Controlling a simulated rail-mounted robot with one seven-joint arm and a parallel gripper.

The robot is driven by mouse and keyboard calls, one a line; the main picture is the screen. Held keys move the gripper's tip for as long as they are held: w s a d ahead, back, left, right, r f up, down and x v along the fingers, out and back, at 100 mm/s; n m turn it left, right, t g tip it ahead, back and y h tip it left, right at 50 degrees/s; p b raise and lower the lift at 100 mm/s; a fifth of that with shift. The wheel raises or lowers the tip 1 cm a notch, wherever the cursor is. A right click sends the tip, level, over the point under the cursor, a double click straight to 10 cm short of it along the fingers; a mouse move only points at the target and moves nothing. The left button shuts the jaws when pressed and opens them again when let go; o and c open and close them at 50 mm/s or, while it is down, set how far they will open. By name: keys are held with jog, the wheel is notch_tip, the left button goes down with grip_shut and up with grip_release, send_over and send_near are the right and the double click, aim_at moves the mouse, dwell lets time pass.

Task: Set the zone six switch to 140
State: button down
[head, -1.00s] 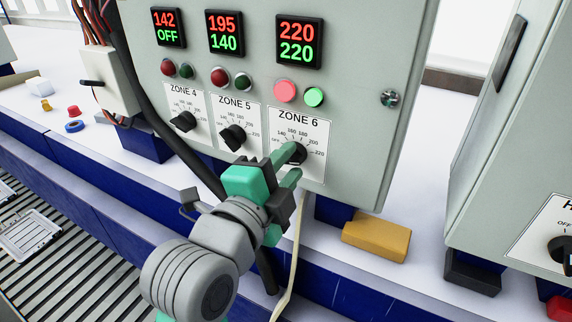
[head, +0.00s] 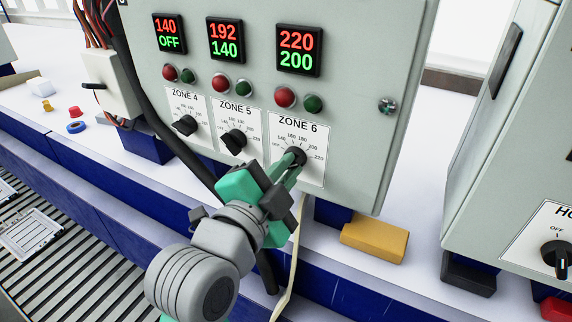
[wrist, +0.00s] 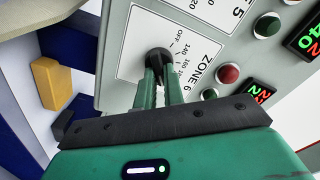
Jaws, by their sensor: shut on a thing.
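The zone six switch is a black rotary knob (head: 296,157) on a white ZONE 6 label plate (head: 313,178) with marks from OFF through 140 to 220. My gripper (head: 290,160) is shut on the knob, with its green fingers on either side. The knob also shows in the wrist view (wrist: 158,62) between the fingertips (wrist: 160,72). Its pointer is mostly hidden by the fingers. The zone six display (head: 299,50) reads 220 in red and 200 in green. The red lamp (head: 285,97) and green lamp (head: 313,103) below it look dark.
The zone five knob (head: 236,139) and zone four knob (head: 186,124) sit to the left on the same panel. A black cable (head: 165,130) runs down behind my arm. A yellow block (head: 374,240) lies below the panel. Another cabinet (head: 520,130) stands at right.

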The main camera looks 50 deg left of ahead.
jog(key=n+p, duration=0.3)
jog(key=n, duration=0.3)
jog(key=n+p, duration=0.3)
jog(key=n, duration=0.4)
jog(key=n+p, duration=0.3)
jog(key=n, duration=0.3)
jog(key=shift+s+a+r+n, duration=0.1)
jog(key=shift+s+a+n, duration=0.05)
jog(key=shift+a+n, duration=0.2)
dwell(0.4)
jog(key=c, duration=1.5)
grip_release()
jog(key=b+v, duration=0.2)
jog(key=v, duration=0.5)
jog(key=shift+s, duration=0.35)
